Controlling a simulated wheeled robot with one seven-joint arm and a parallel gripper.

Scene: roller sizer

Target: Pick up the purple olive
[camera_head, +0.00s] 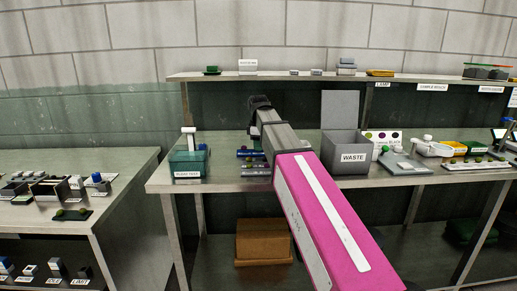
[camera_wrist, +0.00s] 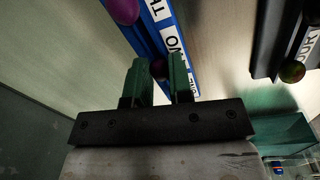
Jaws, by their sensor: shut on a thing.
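My gripper (camera_wrist: 159,68) shows in the wrist view with its two green fingers closed around a small dark purple-red olive (camera_wrist: 158,70). The olive sits between the fingertips, over the blue labelled rail (camera_wrist: 180,45); I cannot tell whether it still touches the rail. A brighter purple olive (camera_wrist: 124,10) lies farther along the blue rail, at the top edge of the view, apart from the fingers. In the head view my pink arm hides the gripper and the held olive; part of the blue rail (camera_head: 249,153) shows left of the arm.
A dark rail (camera_wrist: 275,45) with a mottled green-red olive (camera_wrist: 292,72) lies right in the wrist view. In the head view a green box (camera_head: 188,162) stands left of my arm and the grey WASTE bin (camera_head: 350,157) right. A shelf (camera_head: 215,76) runs above the bench.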

